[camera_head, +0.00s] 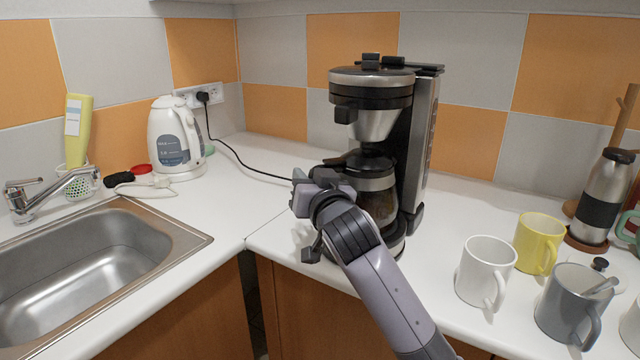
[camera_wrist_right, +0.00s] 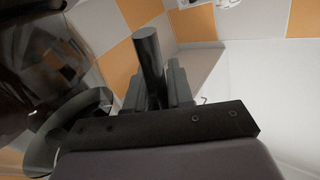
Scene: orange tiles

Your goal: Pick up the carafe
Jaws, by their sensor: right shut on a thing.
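The glass carafe (camera_head: 382,203) has a black lid and a steel band. It stands upright in the coffee maker (camera_head: 418,150), below the filter basket. My right gripper (camera_head: 314,190) is at the carafe's left front side and is shut on its black handle. My right arm hides the handle and part of the glass in the head view. In the right wrist view, a black bar, which looks like the handle (camera_wrist_right: 148,58), stands between the fingers of my right gripper (camera_wrist_right: 158,88). Dark glass of the carafe (camera_wrist_right: 40,75) fills the left side. My left gripper is not in view.
A white kettle (camera_head: 175,140) stands at the back left, with a black cord running along the counter. A steel sink (camera_head: 95,255) is at the left. A white mug (camera_head: 486,270), a yellow mug (camera_head: 538,243) and a grey mug (camera_head: 572,305) stand at the right.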

